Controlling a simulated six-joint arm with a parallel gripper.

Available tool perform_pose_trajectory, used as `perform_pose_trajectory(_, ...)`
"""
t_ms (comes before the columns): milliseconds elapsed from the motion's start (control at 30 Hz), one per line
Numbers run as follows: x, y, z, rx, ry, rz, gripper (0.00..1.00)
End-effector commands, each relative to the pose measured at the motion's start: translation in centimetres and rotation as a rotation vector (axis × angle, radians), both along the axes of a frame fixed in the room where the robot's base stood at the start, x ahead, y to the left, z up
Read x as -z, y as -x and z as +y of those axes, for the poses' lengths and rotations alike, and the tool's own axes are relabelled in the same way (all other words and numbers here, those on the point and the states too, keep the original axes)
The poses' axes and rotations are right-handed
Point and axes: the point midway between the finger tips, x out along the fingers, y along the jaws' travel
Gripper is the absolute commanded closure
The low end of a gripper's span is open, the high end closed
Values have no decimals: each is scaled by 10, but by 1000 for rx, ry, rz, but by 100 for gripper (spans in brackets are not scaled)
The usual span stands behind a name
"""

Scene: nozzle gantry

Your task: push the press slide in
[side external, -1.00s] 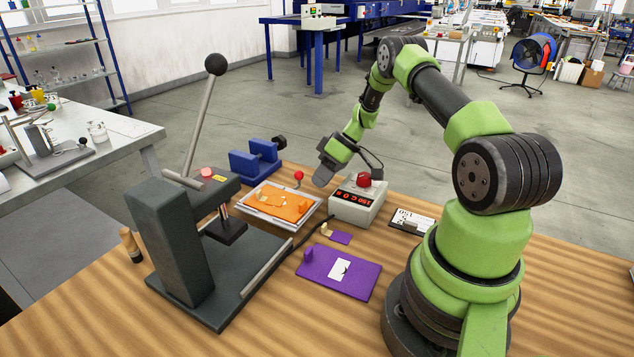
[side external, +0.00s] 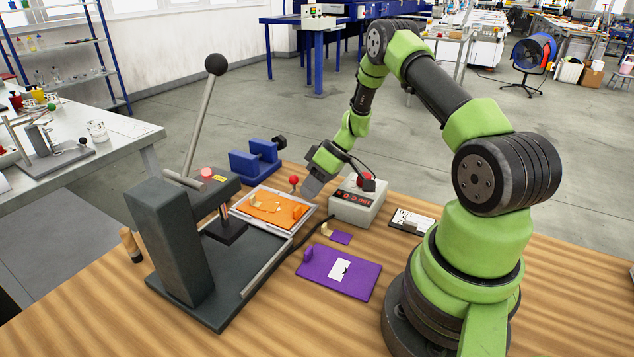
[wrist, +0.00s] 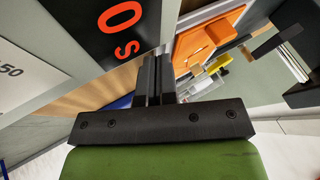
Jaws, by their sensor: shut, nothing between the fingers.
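The press slide (side external: 236,212) is a light metal tray carrying an orange plate (side external: 279,211), with a red ball knob (side external: 293,180) at its far end. It sits partly under the dark upper platen of the grey press (side external: 165,235). My gripper (side external: 309,191) is shut and empty, low at the slide's far right end, close beside the knob. I cannot tell whether it touches the slide. In the wrist view the closed fingers (wrist: 154,78) show in front, with the orange plate (wrist: 207,38) beyond and to their right.
A timer box (side external: 357,207) with a red button stands just right of my gripper. A purple plate (side external: 340,274) and small purple piece lie in front. A blue fixture (side external: 254,160) stands behind the slide. The press lever (side external: 203,120) is upright at left.

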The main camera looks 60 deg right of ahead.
Motion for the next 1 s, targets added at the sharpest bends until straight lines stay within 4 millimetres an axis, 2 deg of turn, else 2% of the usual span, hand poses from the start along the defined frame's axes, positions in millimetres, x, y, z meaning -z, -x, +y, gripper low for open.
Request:
perform_pose_trajectory(300,0,1,71,-7,-1,5,100)
perform_pose_trajectory(500,0,1,108,-7,-1,3,100)
perform_pose_trajectory(700,0,0,130,-5,0,1,100)
perform_pose_trajectory(1000,0,0,138,-2,-3,1,100)
